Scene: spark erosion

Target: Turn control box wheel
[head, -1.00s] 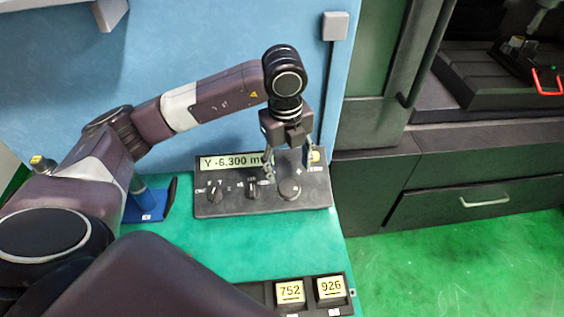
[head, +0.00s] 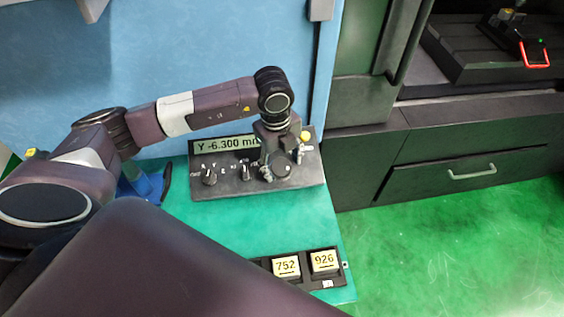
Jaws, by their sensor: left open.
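The round dark wheel (head: 283,170) is at the right of the box. My left gripper (head: 282,164) is open over the wheel, one finger at its left and the other toward its upper right. I cannot tell whether the fingers touch it.
A black tray (head: 334,283) at the table's front holds blocks marked 752 (head: 286,266) and 926 (head: 324,260). A blue stand (head: 146,186) is left of the box. Dark machine cabinets (head: 450,165) stand on the right.

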